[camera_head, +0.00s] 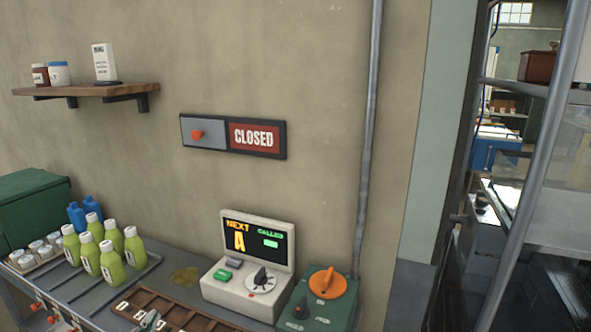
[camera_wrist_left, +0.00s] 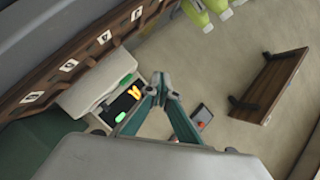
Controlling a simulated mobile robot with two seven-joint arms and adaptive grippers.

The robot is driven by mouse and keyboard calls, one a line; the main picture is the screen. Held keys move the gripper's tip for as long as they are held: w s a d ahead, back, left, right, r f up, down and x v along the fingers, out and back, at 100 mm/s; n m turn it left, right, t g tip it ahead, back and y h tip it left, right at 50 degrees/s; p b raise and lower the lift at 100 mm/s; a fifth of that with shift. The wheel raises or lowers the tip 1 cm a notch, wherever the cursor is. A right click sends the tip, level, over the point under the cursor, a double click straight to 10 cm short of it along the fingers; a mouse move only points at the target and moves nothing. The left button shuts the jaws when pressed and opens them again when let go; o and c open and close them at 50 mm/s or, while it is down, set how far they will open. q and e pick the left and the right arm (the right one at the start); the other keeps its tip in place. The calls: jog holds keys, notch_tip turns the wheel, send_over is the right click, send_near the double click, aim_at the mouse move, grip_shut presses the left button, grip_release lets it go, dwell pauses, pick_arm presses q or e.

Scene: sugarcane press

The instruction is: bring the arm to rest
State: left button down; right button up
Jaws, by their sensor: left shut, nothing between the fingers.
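My left gripper (camera_head: 149,321) shows only at its tip at the bottom edge of the head view, in front of the wooden slotted tray (camera_head: 186,316). In the left wrist view its fingers (camera_wrist_left: 164,88) meet at the tips, shut and empty. The rest of my left arm is out of the head view. My right gripper is in neither view.
A display console (camera_head: 246,288) and a green box with an orange knob (camera_head: 327,283) stand right of the tray. Several green bottles (camera_head: 90,254) stand at left. A CLOSED sign (camera_head: 254,137) and a shelf (camera_head: 85,90) are on the wall.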

pick_arm(q)
jog(key=s+a+f+n+g+y, duration=0.15)
jog(key=s+f+g, duration=0.3)
jog(key=s, duration=0.75)
jog(key=s+a+f+n+g+y, duration=0.15)
jog(key=s+f+g, duration=0.35)
jog(key=s, duration=0.6)
jog(key=w+d+f+n+t+h, duration=0.1)
jog(key=d+f+t+h, duration=0.4)
jog(key=d+f, duration=0.9)
jog(key=shift+w+d+n+h, duration=0.4)
jog(key=shift+d+h, duration=0.6)
jog(key=shift+h, duration=0.6)
jog(key=shift+f, duration=0.1)
